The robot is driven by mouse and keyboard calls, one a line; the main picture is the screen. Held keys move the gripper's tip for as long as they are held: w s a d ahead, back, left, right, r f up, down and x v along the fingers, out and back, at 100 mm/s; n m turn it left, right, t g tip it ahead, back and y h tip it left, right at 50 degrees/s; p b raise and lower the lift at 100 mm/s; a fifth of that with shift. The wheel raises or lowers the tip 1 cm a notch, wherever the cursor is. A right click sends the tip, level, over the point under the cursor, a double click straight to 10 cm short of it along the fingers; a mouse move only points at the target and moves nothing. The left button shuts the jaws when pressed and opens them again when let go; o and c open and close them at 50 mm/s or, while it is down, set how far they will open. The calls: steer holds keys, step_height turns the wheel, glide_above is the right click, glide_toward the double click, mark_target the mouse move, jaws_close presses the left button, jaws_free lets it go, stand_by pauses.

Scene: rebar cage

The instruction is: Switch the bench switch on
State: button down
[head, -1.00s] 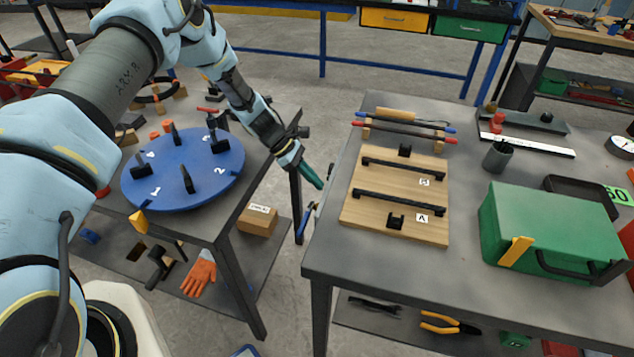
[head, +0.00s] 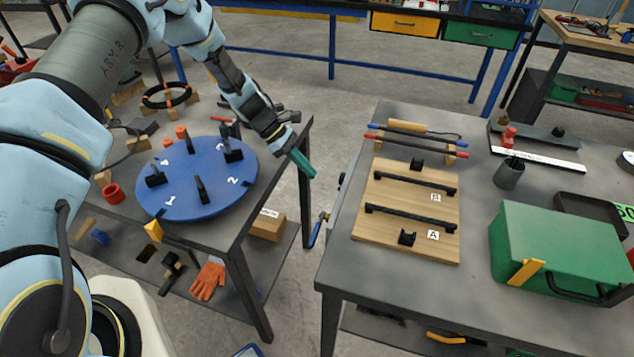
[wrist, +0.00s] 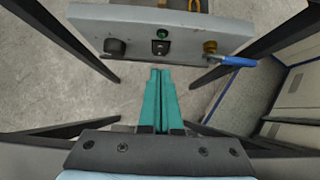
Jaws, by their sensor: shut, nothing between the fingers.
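The bench switch (wrist: 160,47) is a small dark rocker in the middle of a grey panel (wrist: 215,28) on the bench's side, in the wrist view. A green lamp or button (wrist: 162,33) sits right by it. I cannot tell the rocker's position. In the head view the switch is hidden by the right bench (head: 345,280). My gripper (wrist: 160,72) has teal fingers, shut together and empty. They point toward the panel just short of the switch in the picture, apart from it. In the head view my gripper (head: 308,172) hangs in the gap left of the right bench.
On the panel, a black knob (wrist: 115,46) is left of the switch and a brass valve with a blue lever (wrist: 237,61) is right. The left table holds a blue turntable (head: 190,200). A wooden board (head: 390,235) and green case (head: 560,240) lie on the right bench.

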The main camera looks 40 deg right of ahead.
steer(key=f+b, duration=0.1)
steer(key=b, duration=0.4)
steer(key=f+b, duration=0.1)
steer(key=b, duration=0.4)
steer(key=shift+w+d, duration=0.2)
steer(key=shift+w, duration=0.15)
steer(key=b, duration=0.5)
steer(key=shift+a+t, duration=0.15)
steer(key=shift+t, duration=0.15)
steer(key=shift+s+r+b, duration=0.1)
steer(key=shift+s+b, duration=0.05)
steer(key=shift+b, duration=1)
steer(key=shift+a+r, duration=0.15)
steer(key=shift+r, duration=0.05)
steer(key=shift+s, duration=0.15)
steer(key=x, duration=0.9)
steer(key=shift+s+f+p, duration=0.15)
steer(key=shift+f+p, duration=0.25)
